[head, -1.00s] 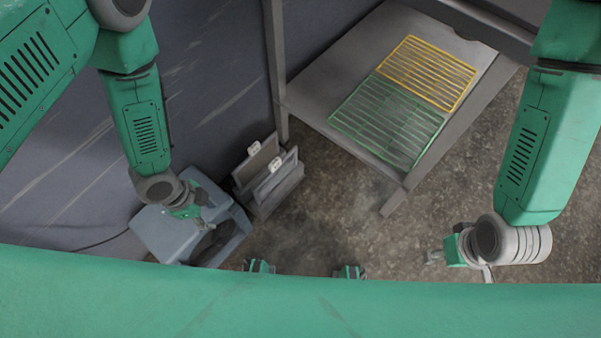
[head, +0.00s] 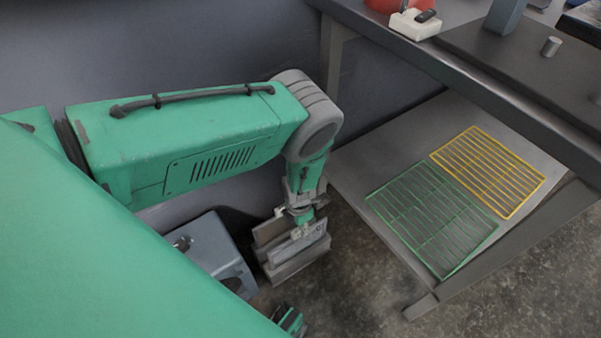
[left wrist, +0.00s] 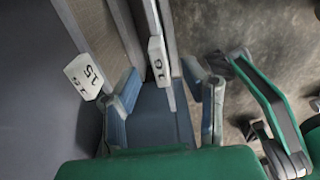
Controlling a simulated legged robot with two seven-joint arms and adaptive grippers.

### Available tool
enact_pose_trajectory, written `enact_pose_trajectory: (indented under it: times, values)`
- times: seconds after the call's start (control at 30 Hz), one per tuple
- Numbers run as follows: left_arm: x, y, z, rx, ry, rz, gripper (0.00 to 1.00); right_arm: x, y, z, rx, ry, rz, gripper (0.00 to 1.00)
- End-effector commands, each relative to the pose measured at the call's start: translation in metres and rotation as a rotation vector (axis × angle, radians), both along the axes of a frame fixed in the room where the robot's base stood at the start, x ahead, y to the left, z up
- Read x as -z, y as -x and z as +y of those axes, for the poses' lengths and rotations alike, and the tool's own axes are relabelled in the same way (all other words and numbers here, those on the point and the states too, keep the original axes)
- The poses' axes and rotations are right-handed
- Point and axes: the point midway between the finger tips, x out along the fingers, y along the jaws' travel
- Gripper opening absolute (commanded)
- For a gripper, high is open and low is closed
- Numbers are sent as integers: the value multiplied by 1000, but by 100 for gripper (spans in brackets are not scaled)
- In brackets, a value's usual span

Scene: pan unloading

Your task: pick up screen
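Two grey upright screens with white tags stand side by side in a grey holder (head: 302,262) on the floor. The rear screen (head: 270,231) and front screen (head: 297,247) are partly hidden by my left gripper (head: 301,226), which is just above them. In the left wrist view, my left gripper (left wrist: 162,98) has its fingers apart, with the edge of one screen (left wrist: 169,38) running between them. The other screen (left wrist: 97,32), with its own tag, is to the left, outside the left finger. I cannot tell whether a finger touches a screen.
A blue-grey box (head: 222,252) stands close left of the holder. A table's lower shelf (head: 375,157) to the right carries a green wire rack (head: 430,216) and a yellow wire rack (head: 487,170). Bare floor (head: 350,285) lies between holder and shelf.

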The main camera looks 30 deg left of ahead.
Motion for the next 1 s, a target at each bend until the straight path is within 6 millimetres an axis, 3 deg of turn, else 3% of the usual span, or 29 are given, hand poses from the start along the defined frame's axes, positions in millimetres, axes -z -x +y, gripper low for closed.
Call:
enact_pose_trajectory:
  times: [0.1,0.37,0.6,0.87,1.0]
  values:
    - [18,0,0,-1,0,-1,38,10,0,0,0,0,0,40]
    - [32,1,1,-3,0,0,38,18,0,0,0,0,-1,40]
    - [70,3,1,-3,0,0,38,41,0,0,0,0,0,40]
    - [72,2,1,-3,0,-1,38,41,0,0,1,0,-1,40]
    - [72,2,1,-4,0,-1,0,41,0,0,1,0,-1,40]
